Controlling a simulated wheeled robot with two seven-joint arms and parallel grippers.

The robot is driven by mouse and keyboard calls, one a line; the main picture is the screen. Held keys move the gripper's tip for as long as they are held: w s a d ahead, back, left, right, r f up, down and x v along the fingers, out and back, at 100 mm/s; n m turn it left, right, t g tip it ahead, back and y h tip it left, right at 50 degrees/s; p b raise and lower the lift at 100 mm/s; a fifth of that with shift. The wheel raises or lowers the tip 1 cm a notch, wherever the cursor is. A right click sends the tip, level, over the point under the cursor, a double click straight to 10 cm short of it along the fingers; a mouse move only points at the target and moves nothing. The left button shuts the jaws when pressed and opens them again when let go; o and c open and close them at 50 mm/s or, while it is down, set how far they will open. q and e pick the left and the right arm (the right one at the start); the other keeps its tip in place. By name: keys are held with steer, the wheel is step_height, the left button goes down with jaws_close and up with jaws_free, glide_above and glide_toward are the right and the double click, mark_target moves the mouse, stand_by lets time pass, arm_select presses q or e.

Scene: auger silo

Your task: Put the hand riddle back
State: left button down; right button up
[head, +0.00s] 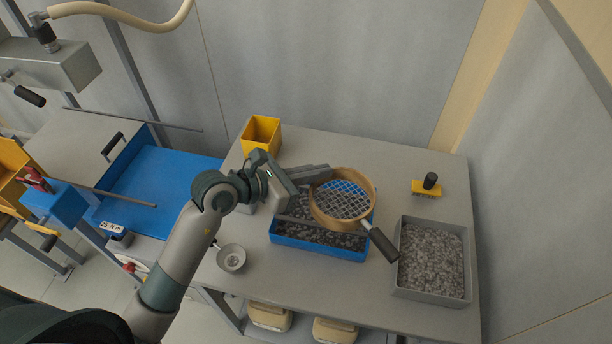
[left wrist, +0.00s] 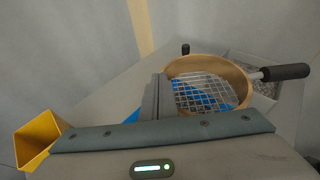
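The hand riddle (head: 315,205) is a round wooden-rimmed sieve with wire mesh and a dark handle. In the head view it is over the right part of a blue tray (head: 318,253) of dark lumps, its handle pointing front right. Whether it rests on the tray's grey bar or is raised is unclear. My left gripper (head: 322,173) is at the rim's far left, fingers close together and seemingly shut on it; the fingertip contact is partly hidden. The left wrist view shows the riddle (left wrist: 245,88) beside the fingers (left wrist: 158,95). My right gripper is not in view.
A grey tray of pale gravel (head: 400,275) stands at the table's right. A yellow bin (head: 261,133) stands at the back left, a small yellow block with a black knob (head: 427,187) at the back right. A small bowl (head: 231,258) is near the front left edge.

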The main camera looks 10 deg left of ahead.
arm_select(q)
steer(key=w+a+f, duration=0.1)
steer(key=a, duration=0.1)
steer(key=w+a+f, duration=0.1)
steer(key=w, duration=0.1)
steer(key=shift+a+f+p, duration=0.3)
steer(key=shift+a+f, duration=0.1)
steer(key=shift+s+f, duration=0.1)
step_height(320, 180, down, 4)
steer(key=shift+r+p, duration=0.1)
steer(key=shift+p, duration=0.4)
steer(key=c, duration=2.5)
jaws_free()
steer(key=shift+f, duration=0.3)
